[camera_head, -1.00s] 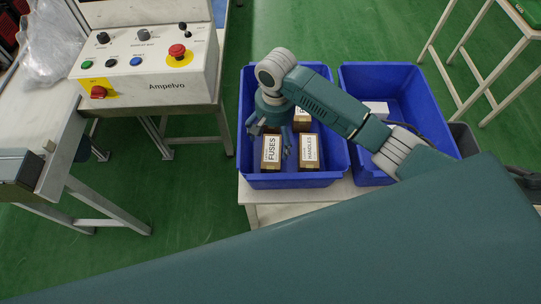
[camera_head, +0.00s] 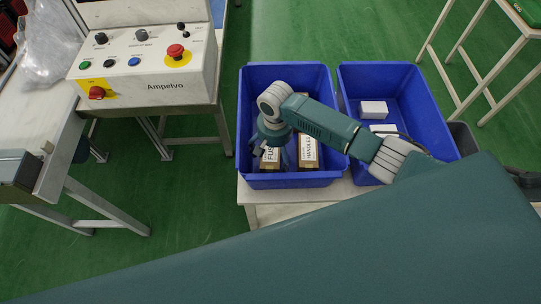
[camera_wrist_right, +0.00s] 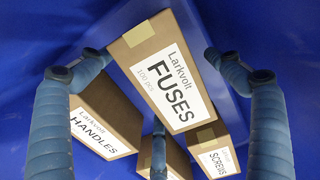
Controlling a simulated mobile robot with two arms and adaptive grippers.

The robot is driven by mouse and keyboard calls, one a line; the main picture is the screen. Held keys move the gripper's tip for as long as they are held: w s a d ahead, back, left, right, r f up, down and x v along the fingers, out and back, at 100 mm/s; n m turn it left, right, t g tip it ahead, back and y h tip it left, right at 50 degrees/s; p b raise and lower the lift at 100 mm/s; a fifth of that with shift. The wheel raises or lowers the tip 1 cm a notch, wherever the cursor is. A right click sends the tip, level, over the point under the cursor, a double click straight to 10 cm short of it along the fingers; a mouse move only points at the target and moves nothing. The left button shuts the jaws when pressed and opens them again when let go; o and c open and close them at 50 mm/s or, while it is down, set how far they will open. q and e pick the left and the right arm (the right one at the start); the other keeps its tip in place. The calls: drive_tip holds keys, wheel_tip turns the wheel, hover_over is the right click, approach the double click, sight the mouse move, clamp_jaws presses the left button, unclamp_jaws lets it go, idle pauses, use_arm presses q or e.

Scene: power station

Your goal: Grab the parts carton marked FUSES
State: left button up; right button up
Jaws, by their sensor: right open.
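The FUSES carton (camera_head: 269,165) is a brown box with a white label in the left blue bin (camera_head: 243,110). In the head view, my right gripper (camera_head: 271,152) is over it and hides much of it. In the right wrist view, the FUSES carton (camera_wrist_right: 165,85) lies between the spread blue fingers of my right gripper (camera_wrist_right: 152,60), its label facing the camera. The fingers are open; I cannot tell if any touches the carton. My left gripper is not in view.
The HANDLES carton (camera_head: 307,152) stands close beside the FUSES carton. A SCREWS carton (camera_wrist_right: 215,152) and another brown carton (camera_wrist_right: 174,160) are also near the fingers. The right blue bin (camera_head: 425,110) holds white boxes (camera_head: 373,108). A control panel (camera_head: 150,65) stands at left.

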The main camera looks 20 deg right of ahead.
drive_tip(key=c, duration=1.6)
drive_tip(key=shift+r, duration=0.1)
